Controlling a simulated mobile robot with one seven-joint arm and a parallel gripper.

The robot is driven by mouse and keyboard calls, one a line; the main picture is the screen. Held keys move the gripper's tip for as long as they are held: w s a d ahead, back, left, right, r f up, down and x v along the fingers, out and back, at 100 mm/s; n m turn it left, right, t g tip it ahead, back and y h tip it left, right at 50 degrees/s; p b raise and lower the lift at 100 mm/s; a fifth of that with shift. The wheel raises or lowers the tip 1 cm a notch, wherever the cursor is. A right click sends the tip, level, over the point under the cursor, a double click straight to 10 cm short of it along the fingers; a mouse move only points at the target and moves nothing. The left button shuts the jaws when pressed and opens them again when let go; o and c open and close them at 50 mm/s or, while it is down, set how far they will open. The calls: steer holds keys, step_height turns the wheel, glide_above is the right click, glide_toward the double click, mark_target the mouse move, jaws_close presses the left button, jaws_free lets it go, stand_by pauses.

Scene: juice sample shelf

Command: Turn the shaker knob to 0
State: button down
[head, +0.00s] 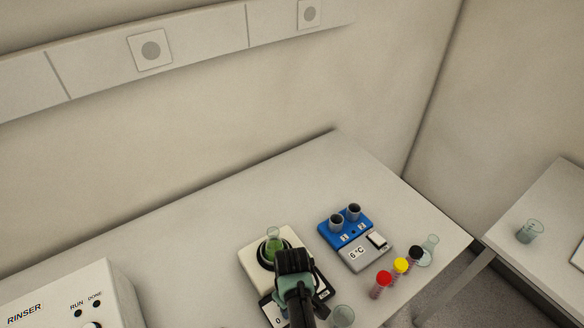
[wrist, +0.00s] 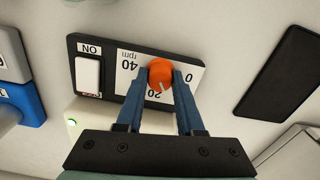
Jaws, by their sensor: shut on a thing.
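In the wrist view the orange shaker knob (wrist: 161,70) sits on a dial panel (wrist: 130,76) marked 0, 20 and 40 rpm. Its white pointer line points toward the 20. My gripper (wrist: 161,79) is shut on the knob, one blue finger on each side. The ON switch (wrist: 88,74) is beside the dial. In the head view the white shaker (head: 252,262) carries a flask of green liquid (head: 273,243). My gripper and arm hide the knob there.
A blue and grey cooler (head: 370,257) reading 6 °C stands right of the shaker. Red (head: 382,280), yellow (head: 401,265) and black-capped (head: 416,253) vials, a flask (head: 430,246) and a beaker (head: 342,316) stand nearby. The rinser (head: 70,296) is at left.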

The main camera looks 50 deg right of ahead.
steer(key=n, duration=0.5)
steer(key=shift+n, duration=0.3)
steer(key=n, duration=0.5)
steer(key=shift+n+p, duration=0.3)
steer(key=c, duration=0.5)
jaws_free()
steer(key=shift+r, duration=0.1)
step_height(320, 180, up, 13)
steer(key=shift+f+b, duration=0.1)
steer(key=shift+b, duration=0.75)
